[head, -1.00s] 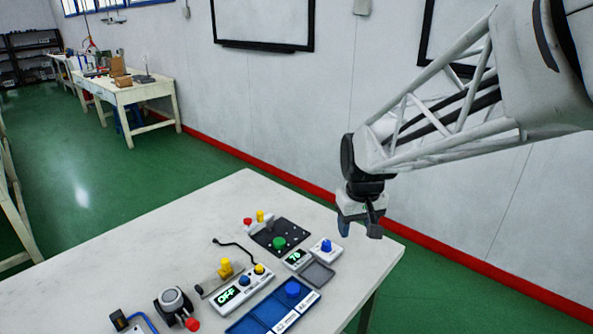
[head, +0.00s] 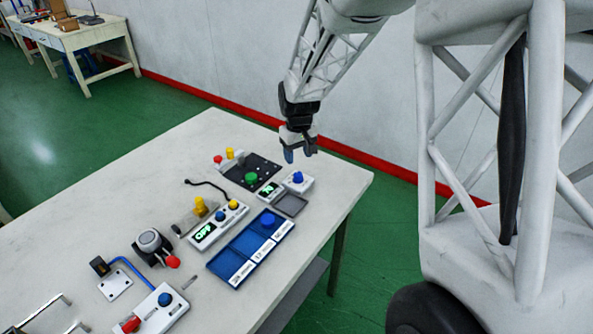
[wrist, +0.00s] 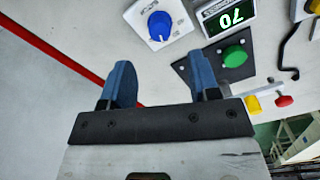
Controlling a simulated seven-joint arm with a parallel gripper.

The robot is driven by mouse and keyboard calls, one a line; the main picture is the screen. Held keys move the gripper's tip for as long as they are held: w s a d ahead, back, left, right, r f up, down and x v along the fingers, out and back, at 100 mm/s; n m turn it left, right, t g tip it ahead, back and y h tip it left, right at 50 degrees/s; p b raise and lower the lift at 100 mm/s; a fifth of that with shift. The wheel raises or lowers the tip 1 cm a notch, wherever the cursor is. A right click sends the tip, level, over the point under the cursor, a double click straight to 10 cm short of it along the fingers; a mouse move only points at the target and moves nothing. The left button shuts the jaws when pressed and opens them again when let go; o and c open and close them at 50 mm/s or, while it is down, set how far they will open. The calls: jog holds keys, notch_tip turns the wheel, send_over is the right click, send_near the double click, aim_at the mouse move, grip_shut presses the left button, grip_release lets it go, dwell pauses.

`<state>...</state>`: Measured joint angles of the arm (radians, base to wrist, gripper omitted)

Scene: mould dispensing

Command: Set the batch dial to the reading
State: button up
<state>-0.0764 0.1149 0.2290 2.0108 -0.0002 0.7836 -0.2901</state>
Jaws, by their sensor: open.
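The batch dial is a blue knob (head: 298,177) on a small white box near the far right edge of the table. In the wrist view the blue knob (wrist: 159,25) has a white pointer mark and sits beyond the fingertips, between their lines. Beside it is a dark display (wrist: 229,18) with green digits, upside down in the wrist view, that look like 70. The display also shows small in the head view (head: 268,189). My gripper (head: 300,154) is open and empty, above and just behind the dial, apart from it. Both blue fingers (wrist: 160,75) show in the wrist view.
A black plate with a green knob (head: 251,178) lies left of the dial. A grey tray (head: 291,205) and a blue compartment tray (head: 232,268) lie in front. A white unit reading OFF (head: 216,227) stands left. The table's left back is clear.

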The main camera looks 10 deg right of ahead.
aim_at(298, 173)
jog(key=shift+w+f, duration=0.15)
jog(key=shift+f, duration=0.05)
dwell(0.3)
jog(key=shift+f, duration=3.9)
jog(key=shift+c, duration=0.5)
jog(key=c, duration=0.8)
